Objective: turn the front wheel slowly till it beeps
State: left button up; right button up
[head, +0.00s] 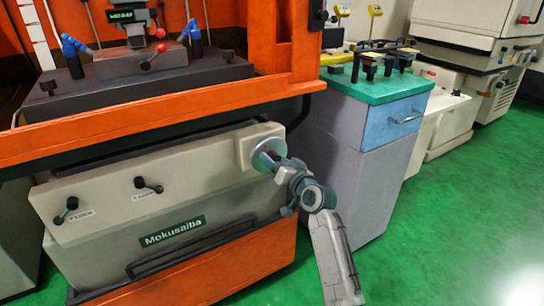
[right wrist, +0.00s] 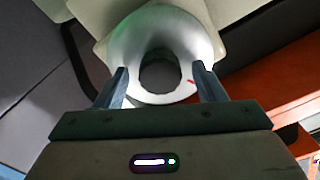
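The front wheel (head: 258,146) is a pale silvery disc on the right end of the machine's cream front panel. In the right wrist view the wheel (right wrist: 140,42) is a shiny ring with a dark round centre and a small red mark at its lower right. My right gripper (head: 268,161) is right at the wheel's face and hides part of it. In the wrist view its two fingers (right wrist: 160,75) are spread apart, one on each side of the dark centre, overlapping the ring's edges. I cannot tell whether they touch it. My left gripper is not in view.
Two small black-knobbed levers (head: 148,187) sit on the panel left of the wheel. An orange ledge (head: 150,124) runs above the panel. A grey cabinet with a green top (head: 376,86) stands close to the right of my arm. Green floor (head: 450,220) is clear at the right.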

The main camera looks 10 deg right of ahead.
jog(key=shift+s, duration=0.1)
dwell(0.3)
jog(key=p+v, duration=0.3)
jog(key=v, duration=0.7)
jog(key=shift+s+p, duration=0.3)
jog(key=shift+p, duration=0.1)
jog(key=shift+d, duration=0.1)
